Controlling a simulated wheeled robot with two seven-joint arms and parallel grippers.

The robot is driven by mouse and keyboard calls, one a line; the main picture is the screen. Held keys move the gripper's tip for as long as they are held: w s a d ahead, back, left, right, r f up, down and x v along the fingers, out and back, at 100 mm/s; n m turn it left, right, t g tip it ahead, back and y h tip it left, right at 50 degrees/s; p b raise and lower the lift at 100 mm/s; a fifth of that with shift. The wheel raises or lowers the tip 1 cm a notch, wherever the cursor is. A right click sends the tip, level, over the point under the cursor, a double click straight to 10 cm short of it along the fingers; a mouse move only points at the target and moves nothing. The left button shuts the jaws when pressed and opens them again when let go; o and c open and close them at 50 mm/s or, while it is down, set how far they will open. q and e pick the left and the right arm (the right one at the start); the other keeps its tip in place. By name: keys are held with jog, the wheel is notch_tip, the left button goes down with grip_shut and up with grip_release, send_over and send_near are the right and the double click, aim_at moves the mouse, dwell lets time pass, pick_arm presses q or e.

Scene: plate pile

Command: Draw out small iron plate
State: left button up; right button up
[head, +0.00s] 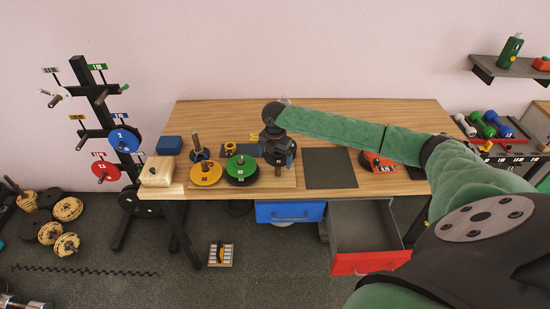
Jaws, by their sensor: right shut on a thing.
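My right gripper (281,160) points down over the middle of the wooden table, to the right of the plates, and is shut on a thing. The gripper and wrist largely hide what it holds; I see only dark parts there and cannot tell whether it is the small iron plate. A green plate (236,166) lies on a larger black plate (241,182) to the left of the gripper. A yellow plate (205,177) lies further left. Behind it a dark post (196,141) stands up from a blue and dark base. My left gripper is not in view.
A dark mat (330,168) lies bare to the right of the gripper. A red-orange object (377,163) sits beyond it. A wooden box (158,172) and blue block (169,145) stand at the table's left. An open red-fronted drawer (365,263) juts out below.

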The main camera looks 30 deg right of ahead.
jog(key=shift+r+p, duration=0.7)
jog(key=shift+r, duration=0.7)
